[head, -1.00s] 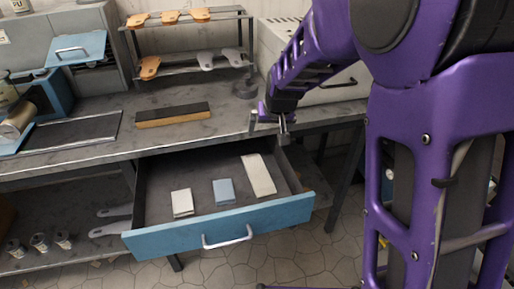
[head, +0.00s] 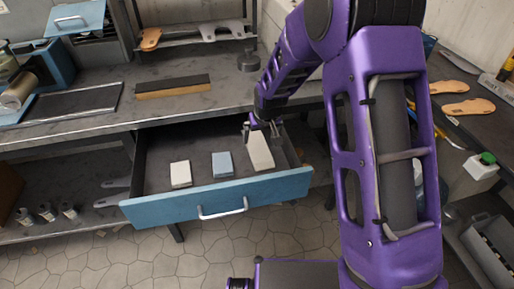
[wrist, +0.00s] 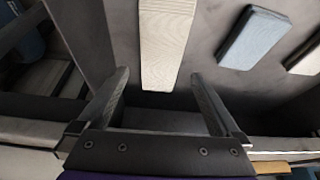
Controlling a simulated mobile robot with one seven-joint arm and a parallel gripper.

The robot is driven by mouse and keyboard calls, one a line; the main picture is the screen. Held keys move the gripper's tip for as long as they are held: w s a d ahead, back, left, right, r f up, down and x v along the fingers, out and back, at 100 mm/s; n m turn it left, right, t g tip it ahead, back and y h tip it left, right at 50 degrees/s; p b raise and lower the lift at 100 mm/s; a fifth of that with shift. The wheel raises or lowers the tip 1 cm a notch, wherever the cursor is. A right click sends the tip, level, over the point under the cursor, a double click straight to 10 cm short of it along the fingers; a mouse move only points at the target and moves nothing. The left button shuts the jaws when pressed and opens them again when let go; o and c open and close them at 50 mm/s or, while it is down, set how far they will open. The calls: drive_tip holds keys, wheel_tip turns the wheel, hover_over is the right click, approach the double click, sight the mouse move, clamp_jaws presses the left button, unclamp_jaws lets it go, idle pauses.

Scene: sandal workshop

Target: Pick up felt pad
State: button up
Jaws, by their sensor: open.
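The open drawer (head: 285,180) holds three flat pieces: a long cream pad (head: 260,152) at the right, a blue block (head: 222,165) in the middle and a short pale block (head: 180,174) at the left. Which is the felt pad is not labelled; the long cream pad looks most like it. My gripper (head: 262,130) is open and empty at the far end of the cream pad. In the wrist view the cream pad (wrist: 165,40) lies ahead, roughly in line with the gap between my open fingers (wrist: 160,78). The blue block (wrist: 254,38) is to its right.
The drawer's blue front (head: 220,199) and its side walls bound the space around my gripper. The workbench top (head: 75,125) overhangs the drawer's back, with a dark wood-edged block (head: 172,87) on it. The drawer floor between the blocks and the back is bare.

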sight(256, 145)
drive_tip(key=shift+x, duration=2.9)
drive_tip(key=c, duration=1.2)
drive_tip(key=shift+a+r, duration=0.2)
drive_tip(key=shift+r, duration=0.2)
drive_tip(key=r, duration=0.6)
drive_tip(key=shift+s+a+r, duration=0.1)
drive_tip(key=shift+a+r, duration=0.2)
drive_tip(key=s+a, duration=0.1)
drive_tip(key=a, duration=0.5)
drive_tip(key=s+a, duration=0.2)
drive_tip(key=a, duration=0.4)
drive_tip(key=s+a, duration=0.2)
drive_tip(key=a, duration=0.4)
drive_tip(key=shift+s+a+f, duration=0.15)
drive_tip(key=shift+f, duration=0.05)
